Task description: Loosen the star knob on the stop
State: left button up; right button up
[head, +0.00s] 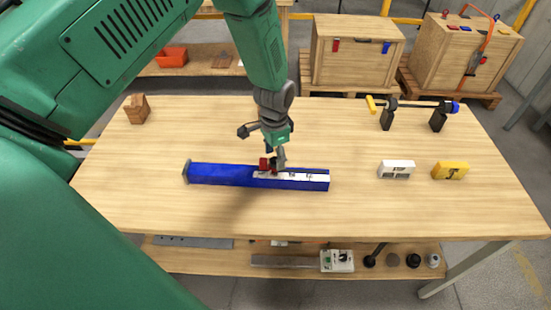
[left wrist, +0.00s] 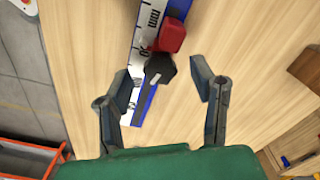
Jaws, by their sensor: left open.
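A blue beam (head: 225,175) lies on the wooden table, with a white ruler strip (head: 302,177) on its right part. The red stop (head: 264,164) sits on the beam near the ruler's left end; it also shows in the left wrist view (left wrist: 171,36). The dark star knob (left wrist: 160,69) is beside the red stop. My left gripper (head: 273,158) points down over the stop and partly hides it. In the left wrist view its fingers (left wrist: 160,74) are open, one on each side of the knob, with visible gaps. My right gripper is out of view.
On the table (head: 400,215) are a brown block (head: 137,109), a white block (head: 397,169), a yellow block (head: 450,170) and a bar clamp (head: 415,105) on dark stands. Wooden crates (head: 355,50) stand behind. The table's front is clear.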

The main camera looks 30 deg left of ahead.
aim_at(275, 160)
pick_arm(q)
notch_tip(275, 160, up, 10)
jog(key=shift+r, duration=0.25)
